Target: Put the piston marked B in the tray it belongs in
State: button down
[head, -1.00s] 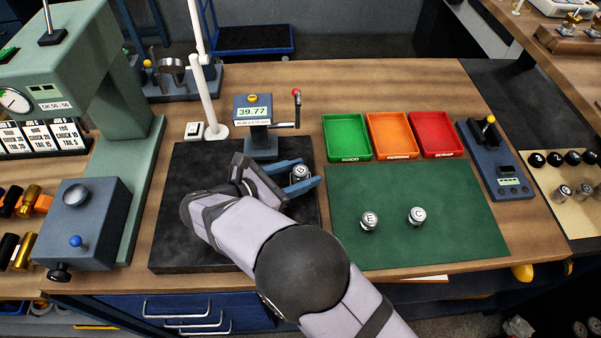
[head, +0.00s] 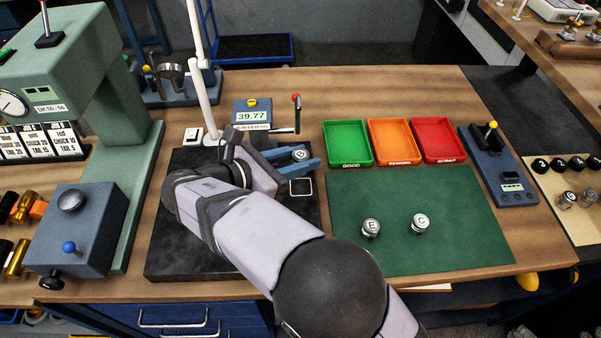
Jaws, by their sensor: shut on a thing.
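My gripper (head: 302,157) is shut on a silver piston (head: 300,153), near the measuring stand on the dark plate (head: 185,250). The letter on its white top is too small to read; whether it touches the plate is unclear. The stand's display (head: 252,116) reads 39.77. Three empty trays stand at the back: green (head: 348,163) labelled GOOD, orange (head: 400,163) labelled REWORK, red (head: 440,157) labelled SCRAP. Pistons E (head: 371,228) and C (head: 420,223) stand upright on the green mat (head: 450,250).
A white-outlined square (head: 301,195) shows on the plate in front of the gripper. A white post (head: 204,105) stands left of the display. A blue device with a yellow knob (head: 498,165) stands right of the trays. A green machine (head: 60,60) stands at left.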

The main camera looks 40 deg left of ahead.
jog(key=shift+r, duration=1.4)
jog(key=shift+w, duration=0.1)
jog(key=w+d+f+m+g+h+b, duration=0.15)
jog(key=w+d+m+h, duration=0.25)
jog(key=w+d, duration=1.05)
jog(key=w+d+f+m+g+h+b, duration=0.1)
jog(key=w+d+m+g+h+b, duration=0.2)
jog(key=w+d, duration=1.15)
jog(key=n+t+y+p, duration=0.1)
jog(key=n+t+y, duration=0.4)
jog(key=n+y, duration=0.2)
send_over(439, 149)
jog(key=f, duration=0.1)
jog(key=shift+f+p, duration=0.65)
jog(key=shift+f, duration=4.5)
